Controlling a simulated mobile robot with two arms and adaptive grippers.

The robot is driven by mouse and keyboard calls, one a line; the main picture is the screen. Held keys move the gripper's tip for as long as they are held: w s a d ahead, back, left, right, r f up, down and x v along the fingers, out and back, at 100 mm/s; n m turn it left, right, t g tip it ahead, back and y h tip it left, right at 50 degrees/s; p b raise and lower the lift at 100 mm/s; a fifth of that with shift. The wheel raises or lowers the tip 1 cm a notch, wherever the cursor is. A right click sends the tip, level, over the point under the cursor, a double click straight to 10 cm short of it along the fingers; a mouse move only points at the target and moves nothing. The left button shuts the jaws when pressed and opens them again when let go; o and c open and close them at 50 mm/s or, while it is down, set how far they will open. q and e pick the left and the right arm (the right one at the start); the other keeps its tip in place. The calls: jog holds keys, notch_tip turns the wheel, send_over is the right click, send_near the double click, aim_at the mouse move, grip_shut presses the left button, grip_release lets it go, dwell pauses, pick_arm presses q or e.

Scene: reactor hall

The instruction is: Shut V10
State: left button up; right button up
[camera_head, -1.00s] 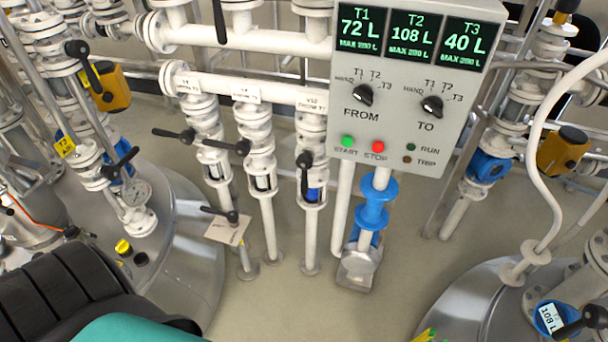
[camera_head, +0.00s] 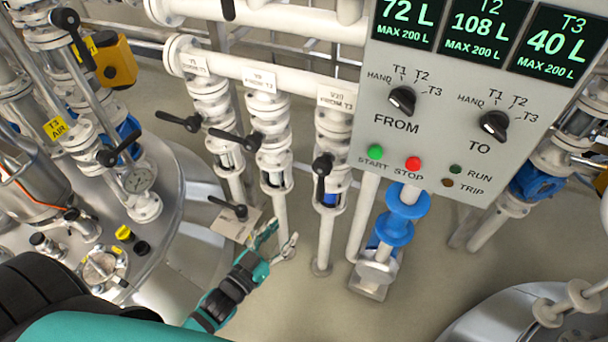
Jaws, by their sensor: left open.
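The valve V10 (camera_head: 332,140) is the rightmost of three white valves on the lower horizontal pipe, under a tag whose small print reads roughly V10 FROM T3. Its black lever (camera_head: 321,180) hangs straight down, in line with the vertical pipe. My left gripper (camera_head: 281,236) reaches in from the lower left. Its jaws are apart and empty, below and to the left of the lever and clear of it. It is near the lower part of the middle pipe. My right gripper is not in view.
Two neighbouring valves have black levers (camera_head: 235,139) (camera_head: 180,121) sticking out sideways to the left. A lower lever with a paper tag (camera_head: 236,225) is close to my left gripper. The control panel (camera_head: 455,120) overhangs on the right. A blue-fitted pipe (camera_head: 397,229) stands right of V10.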

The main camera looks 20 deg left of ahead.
pick_arm(q)
jog(key=w+r, duration=0.1)
send_near(319, 189)
jog(key=x, duration=0.7)
jog(key=shift+w+r+p, duration=0.1)
jog(key=shift+p, duration=0.2)
jog(key=x, duration=0.3)
jog(key=shift+w, duration=0.5)
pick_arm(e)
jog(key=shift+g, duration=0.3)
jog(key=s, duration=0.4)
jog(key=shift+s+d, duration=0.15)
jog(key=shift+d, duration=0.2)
pick_arm(q)
jog(key=shift+c, duration=0.2)
grip_shut()
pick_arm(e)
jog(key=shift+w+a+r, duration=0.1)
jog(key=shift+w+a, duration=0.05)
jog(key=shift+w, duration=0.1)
